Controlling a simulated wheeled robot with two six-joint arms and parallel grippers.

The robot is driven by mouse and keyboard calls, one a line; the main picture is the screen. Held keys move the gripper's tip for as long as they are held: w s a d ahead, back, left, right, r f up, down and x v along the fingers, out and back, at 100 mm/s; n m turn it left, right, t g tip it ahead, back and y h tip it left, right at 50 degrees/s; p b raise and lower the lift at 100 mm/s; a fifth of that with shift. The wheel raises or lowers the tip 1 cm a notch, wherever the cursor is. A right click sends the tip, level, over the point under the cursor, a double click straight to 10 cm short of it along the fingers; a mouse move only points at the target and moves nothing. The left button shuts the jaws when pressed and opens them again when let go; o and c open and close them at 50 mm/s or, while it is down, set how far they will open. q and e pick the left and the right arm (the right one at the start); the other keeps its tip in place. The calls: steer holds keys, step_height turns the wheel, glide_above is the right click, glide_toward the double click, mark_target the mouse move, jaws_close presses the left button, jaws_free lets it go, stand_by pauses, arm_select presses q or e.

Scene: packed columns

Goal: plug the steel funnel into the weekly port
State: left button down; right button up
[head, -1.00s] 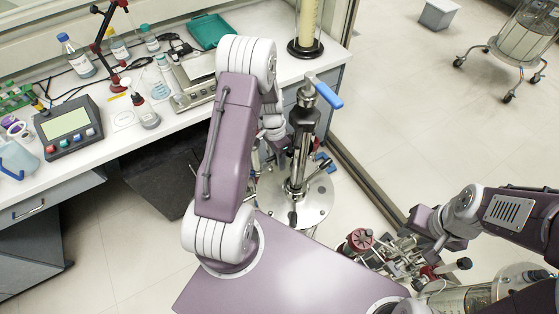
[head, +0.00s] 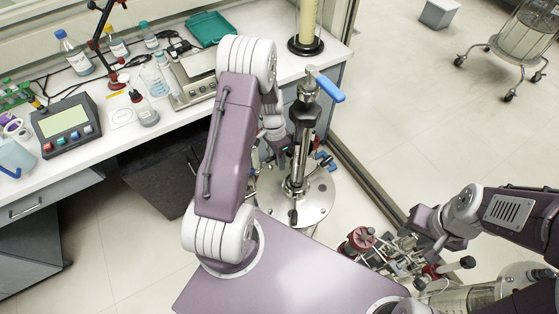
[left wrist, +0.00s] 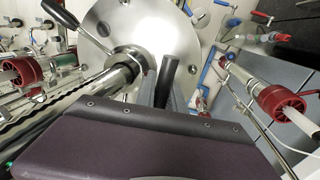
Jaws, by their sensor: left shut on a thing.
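My left arm reaches forward in the head view, and its own links hide most of the gripper there. The plate also fills the top of the left wrist view (left wrist: 180,25). I cannot tell which opening is the weekly port. My right gripper (head: 424,222) is at the right, its fingers unclear.
A white bench (head: 120,140) with bottles, a scale (head: 192,85) and a control box (head: 66,125) runs along the left. Metal fittings with red wheels (head: 360,240) crowd the lower right. A wheeled glass vessel (head: 525,45) stands far right.

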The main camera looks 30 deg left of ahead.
arm_select(q)
steer(key=shift+f+b, duration=0.65)
steer(key=shift+f, duration=0.15)
steer(key=c, duration=1.3)
jaws_free()
steer(key=shift+c, duration=0.2)
step_height(320, 180, up, 9)
steer(key=w+a+b, duration=0.1)
steer(key=shift+a, duration=0.25)
